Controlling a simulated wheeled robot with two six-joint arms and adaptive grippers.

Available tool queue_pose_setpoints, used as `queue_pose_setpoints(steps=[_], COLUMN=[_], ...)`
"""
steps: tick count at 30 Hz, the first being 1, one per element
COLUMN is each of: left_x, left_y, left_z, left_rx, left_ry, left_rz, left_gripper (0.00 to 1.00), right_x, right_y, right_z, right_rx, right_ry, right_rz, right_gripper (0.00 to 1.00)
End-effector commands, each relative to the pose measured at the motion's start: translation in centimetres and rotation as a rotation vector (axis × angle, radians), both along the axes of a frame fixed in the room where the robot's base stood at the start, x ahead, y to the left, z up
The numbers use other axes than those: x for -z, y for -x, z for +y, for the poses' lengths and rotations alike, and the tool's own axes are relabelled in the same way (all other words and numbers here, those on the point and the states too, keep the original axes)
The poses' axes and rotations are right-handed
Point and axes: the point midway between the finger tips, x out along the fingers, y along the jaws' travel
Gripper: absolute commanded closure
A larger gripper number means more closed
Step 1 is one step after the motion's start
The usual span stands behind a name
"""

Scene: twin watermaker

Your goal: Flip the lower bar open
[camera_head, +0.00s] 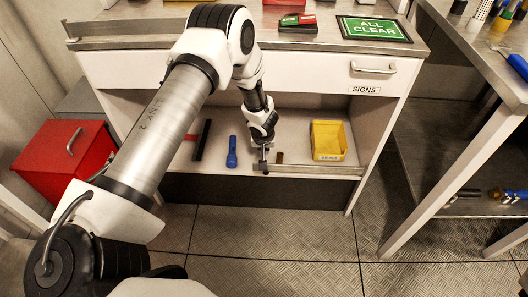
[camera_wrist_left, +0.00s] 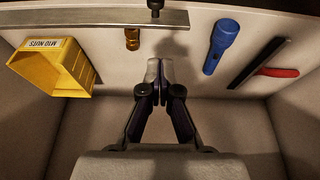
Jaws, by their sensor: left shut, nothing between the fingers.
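The lower bar (camera_head: 315,170) is a flat metal strip along the front edge of the lower shelf, spanning its right part. In the left wrist view the lower bar (camera_wrist_left: 80,17) crosses the top left, with a dark knob (camera_wrist_left: 155,5) near its free end. My left gripper (camera_head: 263,165) is by the bar's left end in the head view, overlapping it. In the left wrist view the gripper (camera_wrist_left: 160,68) has its fingertips together, empty, and apart from the bar in the picture. Whether it touches the bar is unclear. My right gripper is not in view.
A drawer front (camera_head: 300,68) overhangs the shelf. A red box (camera_head: 62,160) stands left.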

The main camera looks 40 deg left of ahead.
Motion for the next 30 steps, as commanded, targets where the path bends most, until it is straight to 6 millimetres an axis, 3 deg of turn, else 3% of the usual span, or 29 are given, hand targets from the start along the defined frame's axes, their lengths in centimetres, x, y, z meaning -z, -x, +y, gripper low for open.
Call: queue_pose_setpoints(steps=[9, 12, 30], left_x=[6.0, 7.4, 8.0], left_y=[-1.7, -2.1, -2.3], left_z=[1.0, 1.3, 0.9], left_rx=[0.000, -0.001, -0.005], left_ry=[0.001, 0.001, 0.002], left_rz=[0.002, 0.001, 0.001], left_gripper=[1.00, 1.00, 1.00], right_x=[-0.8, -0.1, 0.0], right_y=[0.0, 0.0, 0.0], right_z=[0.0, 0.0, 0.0], right_rx=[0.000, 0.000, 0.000], right_ry=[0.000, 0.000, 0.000], right_rz=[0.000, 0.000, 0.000], right_gripper=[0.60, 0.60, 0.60])
